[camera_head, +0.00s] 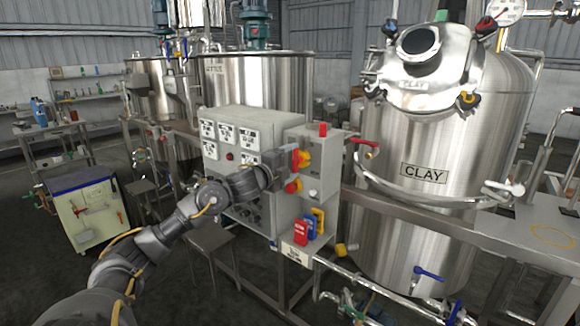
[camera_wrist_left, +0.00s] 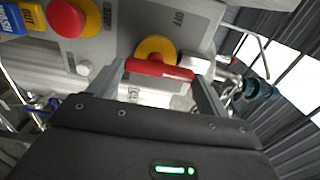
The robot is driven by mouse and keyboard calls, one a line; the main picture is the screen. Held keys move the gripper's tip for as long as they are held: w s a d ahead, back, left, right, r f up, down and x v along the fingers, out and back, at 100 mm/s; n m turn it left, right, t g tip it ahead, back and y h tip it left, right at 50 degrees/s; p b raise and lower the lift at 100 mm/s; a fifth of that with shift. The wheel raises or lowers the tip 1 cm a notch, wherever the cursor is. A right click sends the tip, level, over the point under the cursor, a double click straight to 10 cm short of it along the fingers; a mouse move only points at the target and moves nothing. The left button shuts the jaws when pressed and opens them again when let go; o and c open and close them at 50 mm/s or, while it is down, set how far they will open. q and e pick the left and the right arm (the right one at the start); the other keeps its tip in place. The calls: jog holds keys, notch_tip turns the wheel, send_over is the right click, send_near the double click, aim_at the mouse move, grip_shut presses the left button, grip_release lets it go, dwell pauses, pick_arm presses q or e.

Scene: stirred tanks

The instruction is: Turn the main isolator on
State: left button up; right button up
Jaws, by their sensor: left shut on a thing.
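The main isolator is a red handle on a yellow round plate (camera_head: 304,158), on the side of the light grey control box (camera_head: 318,170). In the left wrist view, the red handle (camera_wrist_left: 158,69) lies crosswise over the yellow plate, with an "OFF" mark on the panel beside it. My left gripper (camera_head: 286,168) is at the isolator; in the left wrist view its fingers (camera_wrist_left: 162,78) stand at the two ends of the red handle, shut on it. The arm partly hides the isolator in the head view. My right gripper is not in view.
A red emergency stop button (camera_head: 293,186), also in the left wrist view (camera_wrist_left: 67,18), sits close beside the isolator. Red, blue and yellow tags (camera_head: 301,232) hang below. The steel CLAY tank (camera_head: 440,215) stands right, a grey stool (camera_head: 209,240) lower left.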

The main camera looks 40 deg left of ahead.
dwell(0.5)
pick_arm(q)
jog(key=o, duration=1)
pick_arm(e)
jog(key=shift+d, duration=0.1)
pick_arm(q)
jog(key=shift+s+f+b, duration=0.2)
jog(key=shift+s+b, duration=0.1)
jog(key=shift+s, duration=0.25)
jog(key=s+b, duration=0.3)
jog(key=s, duration=0.6)
jog(key=shift+s+d+r+b, duration=0.15)
jog(key=shift+s+b, duration=0.2)
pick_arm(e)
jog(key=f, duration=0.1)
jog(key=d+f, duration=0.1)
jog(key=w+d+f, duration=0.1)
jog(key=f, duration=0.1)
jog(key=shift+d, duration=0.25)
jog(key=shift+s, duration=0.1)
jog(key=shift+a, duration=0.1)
